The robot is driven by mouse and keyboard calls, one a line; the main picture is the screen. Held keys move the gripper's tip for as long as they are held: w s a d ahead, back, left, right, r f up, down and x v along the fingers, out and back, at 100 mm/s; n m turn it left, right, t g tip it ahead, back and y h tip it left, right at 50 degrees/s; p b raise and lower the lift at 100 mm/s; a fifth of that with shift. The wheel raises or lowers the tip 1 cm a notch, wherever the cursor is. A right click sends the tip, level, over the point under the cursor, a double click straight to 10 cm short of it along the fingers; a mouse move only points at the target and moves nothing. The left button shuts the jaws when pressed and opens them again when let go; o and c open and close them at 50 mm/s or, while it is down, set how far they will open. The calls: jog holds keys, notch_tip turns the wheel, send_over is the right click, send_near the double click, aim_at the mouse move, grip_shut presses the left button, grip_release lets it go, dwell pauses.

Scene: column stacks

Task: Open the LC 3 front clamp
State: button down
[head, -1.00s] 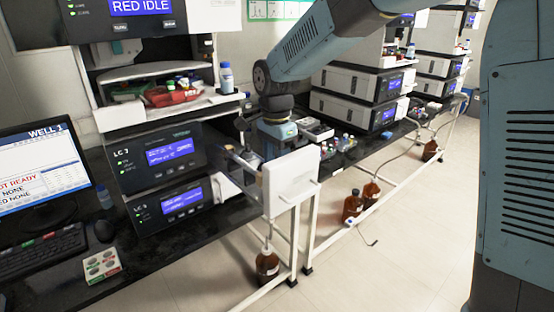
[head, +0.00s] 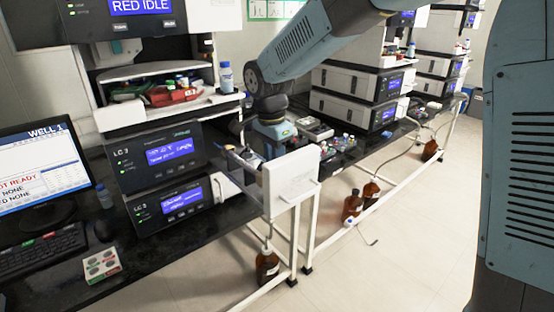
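The LC 3 module (head: 160,157) is a dark box with a lit blue display, on the left bench below an open tray bay. A second dark module (head: 172,205) with a blue display sits under it. My gripper (head: 238,152) hangs at the right front side of the LC 3 module, at the end of my blue-grey arm. Its fingers are small and partly hidden here, so I cannot tell if they are open or touching anything. A white panel (head: 291,183) stands just right of it and in front of my wrist. I cannot make out the front clamp itself clearly.
A monitor (head: 42,168), a keyboard (head: 38,250) and a small button box (head: 102,265) sit on the black bench at left. A blue-capped bottle (head: 225,78) stands above the LC 3 module. Brown bottles (head: 268,265) stand on the floor.

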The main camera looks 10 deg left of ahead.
jog(key=shift+s+a+r+t+h, duration=0.2)
jog(key=shift+s+a+t+h, duration=0.15)
jog(key=shift+t+h, duration=0.2)
jog(key=shift+s+a+r+t+h, duration=0.15)
jog(key=shift+s+a+t+h, duration=0.25)
jog(key=shift+t, duration=0.25)
jog(key=shift+s+a+t+h, duration=0.4)
jog(key=shift+s+t+h, duration=0.1)
jog(key=shift+t+h, duration=0.55)
jog(key=t+h, duration=0.1)
jog(key=s+a+t+h, duration=0.1)
jog(key=t, duration=0.1)
jog(key=shift+s+a+f+t+h, duration=0.2)
jog(key=shift+s+a+t+h, duration=0.05)
jog(key=shift+s+h, duration=0.15)
jog(key=t+h, duration=0.1)
jog(key=s+a+f+t+h, duration=0.1)
jog(key=t, duration=0.1)
jog(key=shift+s+a+f+h, duration=0.1)
jog(key=shift+s+f+h, duration=0.1)
jog(key=shift+h, duration=0.1)
jog(key=shift+s+a+f+t+h, duration=0.15)
jog(key=shift+f+t+h, duration=0.05)
jog(key=shift+t+h, duration=0.25)
jog(key=shift+s+a+f+t+h, duration=0.15)
jog(key=shift+t+h, duration=0.2)
jog(key=shift+t, duration=0.2)
jog(key=c, duration=1)
grip_release()
jog(key=shift+d, duration=0.1)
